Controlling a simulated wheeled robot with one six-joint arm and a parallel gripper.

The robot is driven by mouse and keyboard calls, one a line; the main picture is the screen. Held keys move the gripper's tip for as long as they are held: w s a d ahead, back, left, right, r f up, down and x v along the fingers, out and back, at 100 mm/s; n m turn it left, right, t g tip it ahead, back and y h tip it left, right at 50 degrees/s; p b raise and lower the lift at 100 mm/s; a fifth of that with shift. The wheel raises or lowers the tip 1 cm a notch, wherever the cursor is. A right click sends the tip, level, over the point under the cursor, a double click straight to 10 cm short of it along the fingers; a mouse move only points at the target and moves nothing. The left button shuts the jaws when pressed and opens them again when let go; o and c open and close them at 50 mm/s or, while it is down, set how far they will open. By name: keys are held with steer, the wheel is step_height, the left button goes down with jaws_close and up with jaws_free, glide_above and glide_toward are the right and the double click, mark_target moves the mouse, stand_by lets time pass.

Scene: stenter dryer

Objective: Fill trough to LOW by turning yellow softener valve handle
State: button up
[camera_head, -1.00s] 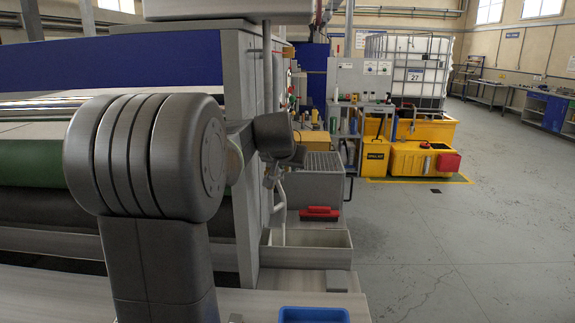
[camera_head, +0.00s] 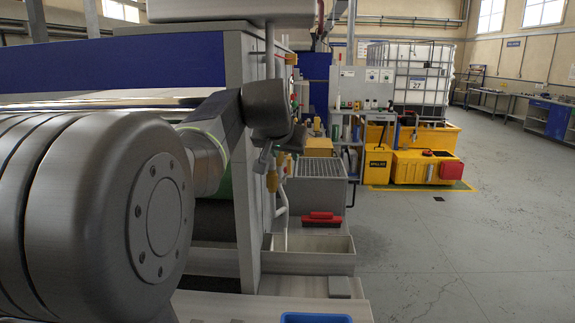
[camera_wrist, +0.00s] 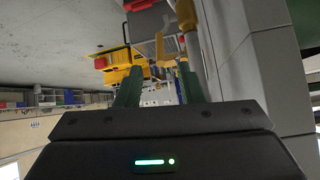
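A yellow valve handle (camera_wrist: 162,52) shows in the wrist view just beyond my fingertips, beside a pale pipe. In the head view small yellow valve parts (camera_head: 272,181) show on the pipe at the machine's end, just below my wrist. My gripper (camera_wrist: 159,75) has two green fingers standing apart with a gap between them; I see no clear contact with the handle. In the head view my gripper (camera_head: 290,138) is dark and partly hidden by my wrist. A pale open trough (camera_head: 338,244) sits below the pipe; its water level cannot be read.
A red-handled brush (camera_head: 321,219) lies above the trough. A blue tray (camera_head: 315,318) is at the bottom edge. A yellow spill bin (camera_head: 377,163) and a caged white tank (camera_head: 418,75) stand behind.

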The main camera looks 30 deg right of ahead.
steer(key=shift+v, duration=1.55)
steer(key=shift+f+b, duration=0.1)
steer(key=shift+b, duration=0.25)
stand_by(1.6)
